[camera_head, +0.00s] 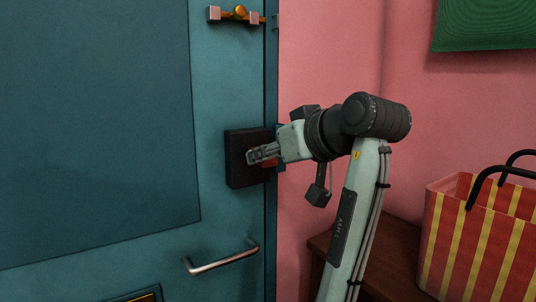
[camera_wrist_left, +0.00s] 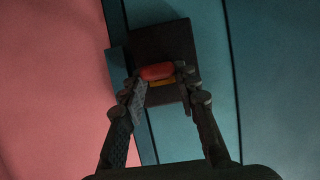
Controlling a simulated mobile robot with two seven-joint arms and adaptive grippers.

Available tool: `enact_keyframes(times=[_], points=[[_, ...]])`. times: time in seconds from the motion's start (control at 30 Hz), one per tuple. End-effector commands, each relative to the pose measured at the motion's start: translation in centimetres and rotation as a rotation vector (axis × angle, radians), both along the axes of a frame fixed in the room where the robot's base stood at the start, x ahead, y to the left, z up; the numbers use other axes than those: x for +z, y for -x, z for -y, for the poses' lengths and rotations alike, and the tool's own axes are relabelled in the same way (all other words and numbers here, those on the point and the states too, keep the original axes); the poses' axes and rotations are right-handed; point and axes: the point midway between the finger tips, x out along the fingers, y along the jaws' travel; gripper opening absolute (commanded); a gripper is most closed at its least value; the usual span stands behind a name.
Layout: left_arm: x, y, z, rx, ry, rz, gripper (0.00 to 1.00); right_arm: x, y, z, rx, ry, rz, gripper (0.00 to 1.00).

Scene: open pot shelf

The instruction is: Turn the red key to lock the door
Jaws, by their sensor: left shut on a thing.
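The teal door (camera_head: 120,120) fills the left of the head view and looks closed. A dark square lock box (camera_head: 236,173) sits near its right edge and also shows in the wrist view (camera_wrist_left: 160,42). The red key (camera_wrist_left: 157,71) sticks out of the lock, with a yellow piece below it, and lies crosswise in the wrist view. My left gripper (camera_wrist_left: 163,84) is shut on the key, one finger on each side. In the head view the gripper (camera_head: 256,154) is at the lock box and mostly hides the key. My right gripper is not in view.
A metal door handle (camera_head: 222,259) is below the lock. An orange and pink latch (camera_head: 238,14) is above it. A red and yellow striped bag (camera_head: 478,245) stands at the right by a wooden surface (camera_head: 390,245). The pink wall (camera_head: 320,60) is beside the door.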

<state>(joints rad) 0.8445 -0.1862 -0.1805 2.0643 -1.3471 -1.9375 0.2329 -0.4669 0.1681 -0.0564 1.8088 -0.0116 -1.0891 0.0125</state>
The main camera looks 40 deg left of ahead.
Motion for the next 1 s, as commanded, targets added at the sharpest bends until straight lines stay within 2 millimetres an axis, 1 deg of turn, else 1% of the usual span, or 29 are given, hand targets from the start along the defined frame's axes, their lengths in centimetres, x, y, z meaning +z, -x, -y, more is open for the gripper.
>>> enact_keyframes(times=[0.03, 0.07, 0.1, 0.27, 0.43, 0.73, 1.0], points=[[0.0, 0.0, 0.0, 0.0, 0.0, 0.0, 0.07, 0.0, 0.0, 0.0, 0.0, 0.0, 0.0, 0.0], [0.0, 0.0, 0.0, 0.0, 0.0, 0.0, 0.03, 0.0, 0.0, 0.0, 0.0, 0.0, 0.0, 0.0], [0.0, 0.0, 0.0, 0.0, 0.0, 0.0, 0.26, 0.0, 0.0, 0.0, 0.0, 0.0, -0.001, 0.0], [0.0, 0.0, 0.0, 0.0, 0.0, 0.0, 0.07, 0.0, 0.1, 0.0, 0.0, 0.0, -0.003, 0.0], [-0.2, 0.0, 0.1, -0.002, 0.016, 0.035, 0.06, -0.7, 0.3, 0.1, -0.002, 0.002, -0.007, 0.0], [-0.3, 0.1, 0.0, -0.002, 0.076, 0.18, 0.06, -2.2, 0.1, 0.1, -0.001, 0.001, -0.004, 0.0], [0.0, 0.2, 0.0, -0.001, 0.095, 0.227, 0.06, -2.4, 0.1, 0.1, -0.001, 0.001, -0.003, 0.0]])
